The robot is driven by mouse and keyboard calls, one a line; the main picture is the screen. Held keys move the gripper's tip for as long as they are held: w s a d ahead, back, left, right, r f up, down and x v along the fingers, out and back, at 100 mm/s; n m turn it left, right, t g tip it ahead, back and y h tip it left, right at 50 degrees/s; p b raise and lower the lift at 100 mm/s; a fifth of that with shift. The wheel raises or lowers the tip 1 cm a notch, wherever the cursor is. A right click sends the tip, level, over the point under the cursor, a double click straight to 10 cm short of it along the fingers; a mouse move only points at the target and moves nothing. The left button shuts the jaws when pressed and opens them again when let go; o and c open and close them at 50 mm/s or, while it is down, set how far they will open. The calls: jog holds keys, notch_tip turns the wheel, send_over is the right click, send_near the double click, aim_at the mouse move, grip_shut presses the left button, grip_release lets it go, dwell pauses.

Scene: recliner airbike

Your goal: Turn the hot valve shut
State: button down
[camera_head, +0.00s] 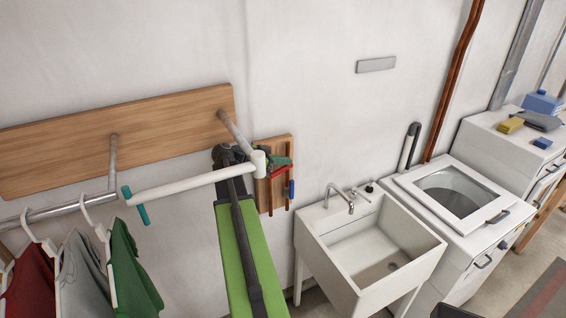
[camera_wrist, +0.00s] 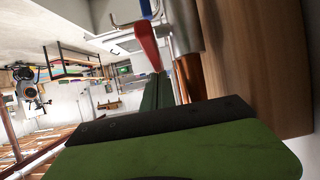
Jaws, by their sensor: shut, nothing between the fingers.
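The hot valve's red handle (camera_head: 279,172) is on a small wooden board on the wall, slanting across its pipe in the head view. In the wrist view the red handle (camera_wrist: 147,45) stretches from the valve towards my gripper. The blue handle (camera_head: 291,188) hangs about upright to its right; a bit of blue (camera_wrist: 145,8) shows at the wrist view's top. My gripper (camera_head: 279,161) is at the board, just above the red handle. Its dark green fingers (camera_wrist: 160,88) are shut and empty, with tips by the handle's end. I cannot tell whether they touch it.
The wooden board (camera_wrist: 255,60) and a copper pipe (camera_wrist: 188,75) are close beside my gripper. A white rail (camera_head: 190,184) crosses near my arm, with hung clothes (camera_head: 130,270) at left. A sink (camera_head: 335,235) and washing machine (camera_head: 440,235) stand at right.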

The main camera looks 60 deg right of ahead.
jog(key=shift+r, duration=0.1)
dwell(0.3)
jog(key=shift+r+p, duration=0.7)
jog(key=shift+p, duration=0.15)
